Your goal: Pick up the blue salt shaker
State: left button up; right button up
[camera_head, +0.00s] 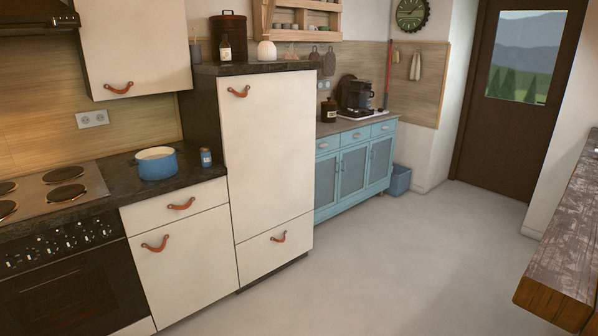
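The small blue salt shaker (206,157) stands upright on the dark countertop (185,183), near its right end. It is just right of a blue pot with a pale inside (157,165), with a small gap between them. The tall white cabinet rises close on the shaker's right. Neither of my grippers shows in the head view.
A stove with dark hotplates (62,185) is left of the pot. The tall white cabinet (268,150) stands right of the counter. A wooden table edge (562,265) juts in at the right. The grey floor (400,270) between is clear.

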aim_at(204, 151)
jog(key=i+u, duration=0.1)
jog(key=i, duration=0.5)
jog(key=i+l+u, duration=0.1)
jog(key=i, duration=0.45)
jog(key=i+l+u, duration=0.1)
jog(key=i, duration=0.45)
jog(key=i+l+u, duration=0.1)
jog(key=i+l, duration=0.15)
jog(key=i, duration=0.35)
